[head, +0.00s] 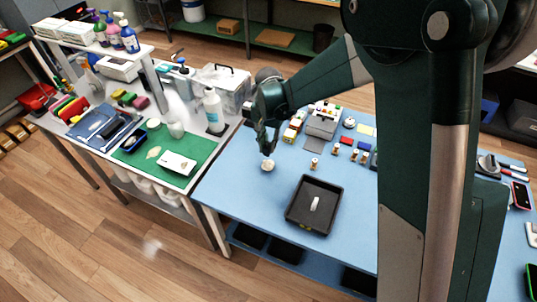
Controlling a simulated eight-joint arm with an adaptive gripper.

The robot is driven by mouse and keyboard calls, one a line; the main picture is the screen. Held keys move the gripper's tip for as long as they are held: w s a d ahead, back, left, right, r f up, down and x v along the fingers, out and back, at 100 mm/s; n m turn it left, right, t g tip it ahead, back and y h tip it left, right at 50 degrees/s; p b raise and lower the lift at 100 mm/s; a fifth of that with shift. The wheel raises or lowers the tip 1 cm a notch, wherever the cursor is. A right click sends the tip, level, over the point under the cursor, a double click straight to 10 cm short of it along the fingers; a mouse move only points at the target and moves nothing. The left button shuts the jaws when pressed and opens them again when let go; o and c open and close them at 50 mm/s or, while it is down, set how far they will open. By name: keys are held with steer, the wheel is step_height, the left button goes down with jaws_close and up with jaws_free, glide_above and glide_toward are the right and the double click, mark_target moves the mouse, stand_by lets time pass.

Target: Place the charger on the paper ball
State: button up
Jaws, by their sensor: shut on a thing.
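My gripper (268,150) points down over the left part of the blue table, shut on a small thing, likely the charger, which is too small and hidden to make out. A small whitish round lump, which looks like the paper ball (267,165), is on the table right below the fingertips. I cannot tell whether the held thing touches it.
A black tray (291,212) with a pale oblong item (316,204) stands to the front right. Small boxes and figures (314,163) stand behind it. To the left is a table with a green mat (195,142) and a white bottle (212,108).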

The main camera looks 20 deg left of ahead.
mark_target(269, 153)
steer(key=shift+f, duration=0.7)
steer(key=shift+f, duration=1.9)
steer(key=shift+f, duration=0.15)
steer(key=o, duration=0.9)
steer(key=shift+r, duration=0.2)
step_height(269, 153, up, 12)
